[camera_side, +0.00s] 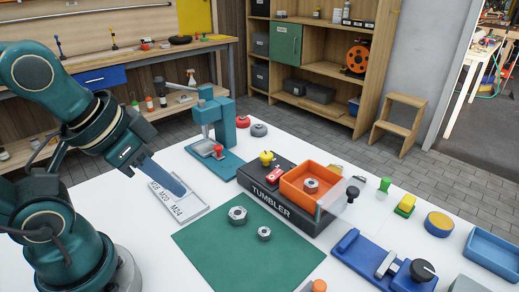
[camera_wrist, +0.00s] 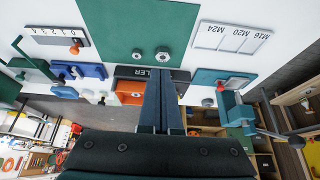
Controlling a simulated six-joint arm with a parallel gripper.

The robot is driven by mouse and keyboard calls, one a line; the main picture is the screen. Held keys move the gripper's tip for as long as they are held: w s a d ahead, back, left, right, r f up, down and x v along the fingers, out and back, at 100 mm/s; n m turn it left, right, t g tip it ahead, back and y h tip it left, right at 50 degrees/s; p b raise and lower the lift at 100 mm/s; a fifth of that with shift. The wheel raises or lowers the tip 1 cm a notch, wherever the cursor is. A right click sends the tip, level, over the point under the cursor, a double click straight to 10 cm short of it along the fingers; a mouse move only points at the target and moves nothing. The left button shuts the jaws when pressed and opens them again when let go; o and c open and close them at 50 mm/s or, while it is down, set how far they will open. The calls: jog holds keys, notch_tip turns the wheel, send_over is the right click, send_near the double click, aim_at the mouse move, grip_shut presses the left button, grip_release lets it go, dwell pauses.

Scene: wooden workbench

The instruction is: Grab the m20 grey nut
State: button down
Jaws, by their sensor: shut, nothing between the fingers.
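Two grey hex nuts lie apart on the green mat (camera_side: 245,262): a larger one (camera_side: 237,214) and a smaller one (camera_side: 264,233). Both also show in the wrist view, the larger (camera_wrist: 162,53) right of the smaller (camera_wrist: 137,55). A third nut (camera_side: 311,186) sits in the orange tray (camera_side: 332,205) on the tumbler. No nut carries a readable size, so I cannot tell for certain which is the M20. My gripper (camera_side: 182,192) is shut and empty, above the white tray (camera_side: 190,215) marked M16, M20, M24. Its fingers (camera_wrist: 162,74) also show in the wrist view.
The black tumbler (camera_side: 265,200) stands behind the mat. A teal press (camera_side: 220,125) stands behind the marked tray. A blue fixture (camera_side: 365,262) with a black knob is at right, near a blue bin (camera_side: 493,248). The mat is clear around the nuts.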

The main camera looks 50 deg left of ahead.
jog(key=c, duration=0.9)
grip_release()
